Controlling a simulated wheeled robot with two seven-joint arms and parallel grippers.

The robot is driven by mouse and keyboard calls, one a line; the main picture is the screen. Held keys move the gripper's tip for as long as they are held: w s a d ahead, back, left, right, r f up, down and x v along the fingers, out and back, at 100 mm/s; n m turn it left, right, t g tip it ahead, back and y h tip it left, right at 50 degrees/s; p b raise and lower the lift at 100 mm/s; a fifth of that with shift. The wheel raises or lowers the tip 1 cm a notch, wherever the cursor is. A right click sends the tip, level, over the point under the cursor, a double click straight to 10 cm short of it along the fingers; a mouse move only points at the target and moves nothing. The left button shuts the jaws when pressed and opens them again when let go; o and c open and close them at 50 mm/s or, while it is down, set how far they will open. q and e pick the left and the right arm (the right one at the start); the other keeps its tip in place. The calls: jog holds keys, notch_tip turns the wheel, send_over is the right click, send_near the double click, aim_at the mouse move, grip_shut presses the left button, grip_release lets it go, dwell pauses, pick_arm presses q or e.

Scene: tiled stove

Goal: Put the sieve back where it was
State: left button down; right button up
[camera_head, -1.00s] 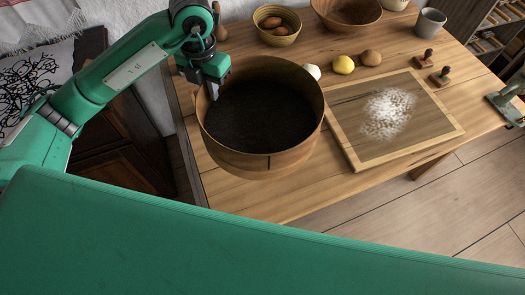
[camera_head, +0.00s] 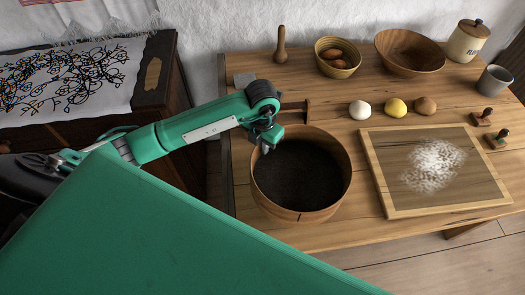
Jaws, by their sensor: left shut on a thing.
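The sieve is a round wooden hoop (camera_head: 318,203) with a dark mesh inside. It is level at the front left of the wooden table (camera_head: 345,235). I cannot tell whether its base touches the table top or hangs just above it. My left gripper (camera_head: 266,146) is shut on the sieve's rim at its back left. The fingertips are small and partly hidden by the gripper body. My right gripper is not in view.
A framed board (camera_head: 395,185) with white flour lies right of the sieve. A white egg (camera_head: 360,110), a yellow lemon (camera_head: 396,107) and a brown round item (camera_head: 425,105) sit behind it. Bowls (camera_head: 410,58) stand farther back. A wooden pestle (camera_head: 280,45) stands back left.

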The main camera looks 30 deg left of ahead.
pick_arm(q)
notch_tip(320, 180, down, 4)
jog(key=shift+p, duration=0.35)
jog(key=shift+f, duration=0.1)
jog(key=shift+f, duration=0.15)
jog(key=c, duration=1.5)
grip_release()
jog(key=shift+c, duration=0.2)
